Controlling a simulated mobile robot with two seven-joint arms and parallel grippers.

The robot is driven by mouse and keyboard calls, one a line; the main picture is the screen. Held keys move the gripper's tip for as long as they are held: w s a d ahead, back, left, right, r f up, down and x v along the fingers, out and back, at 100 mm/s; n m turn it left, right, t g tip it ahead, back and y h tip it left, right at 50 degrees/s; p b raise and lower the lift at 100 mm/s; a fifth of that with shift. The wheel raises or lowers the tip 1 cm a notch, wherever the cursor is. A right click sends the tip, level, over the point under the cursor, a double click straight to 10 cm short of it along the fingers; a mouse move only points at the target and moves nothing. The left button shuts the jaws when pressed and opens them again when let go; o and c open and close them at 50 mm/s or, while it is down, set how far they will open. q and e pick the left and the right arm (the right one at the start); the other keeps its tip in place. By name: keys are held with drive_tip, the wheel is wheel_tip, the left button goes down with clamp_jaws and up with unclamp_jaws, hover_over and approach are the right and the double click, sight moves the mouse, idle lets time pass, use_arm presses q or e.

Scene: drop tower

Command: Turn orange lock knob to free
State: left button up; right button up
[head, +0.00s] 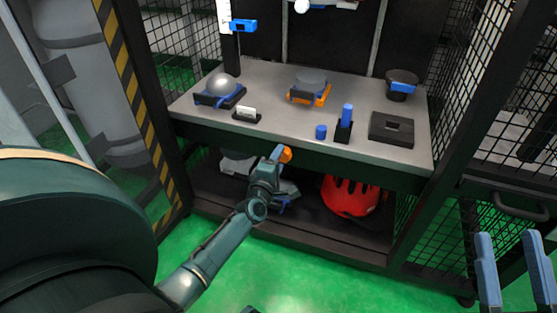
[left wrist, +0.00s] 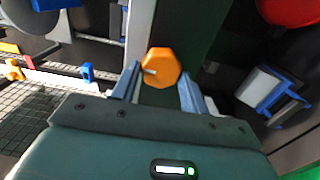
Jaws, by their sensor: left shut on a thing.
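The orange lock knob (head: 287,154) sits at the front edge of the bench, under the bench top. In the left wrist view the knob (left wrist: 161,67) is a many-sided orange disc with a short pale mark on its left half. My left gripper (head: 280,153) reaches it from the front. In the left wrist view the two blue fingers (left wrist: 160,84) stand on either side of the knob, shut on it. The knob's rear and mount are hidden. My right gripper (head: 508,236) is at the lower right, its blue fingers apart and empty, far from the knob.
The grey bench top (head: 270,122) carries a silver ball on a blue-black stand (head: 221,88), an orange-based holder (head: 310,90), a blue cylinder (head: 321,132) and a black square block (head: 391,129). A red helmet (head: 349,195) lies on the lower shelf. Mesh walls flank the bench.

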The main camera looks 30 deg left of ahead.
use_arm(q)
drive_tip(key=o, duration=1)
drive_tip(key=shift+c, duration=0.2)
drive_tip(key=p+v, duration=0.4)
drive_tip(key=v, duration=0.9)
use_arm(e)
drive_tip(key=f+m+g+h, duration=0.1)
drive_tip(key=f, duration=0.1)
drive_tip(key=s+f+m+h, duration=0.1)
drive_tip(key=shift+s+a+f+m+g+h, duration=0.1)
drive_tip(key=shift+f+m+g+h, duration=0.25)
drive_tip(key=shift+m+g+h, duration=0.05)
use_arm(q)
drive_tip(key=shift+s+f, duration=0.1)
drive_tip(key=shift+s, duration=0.05)
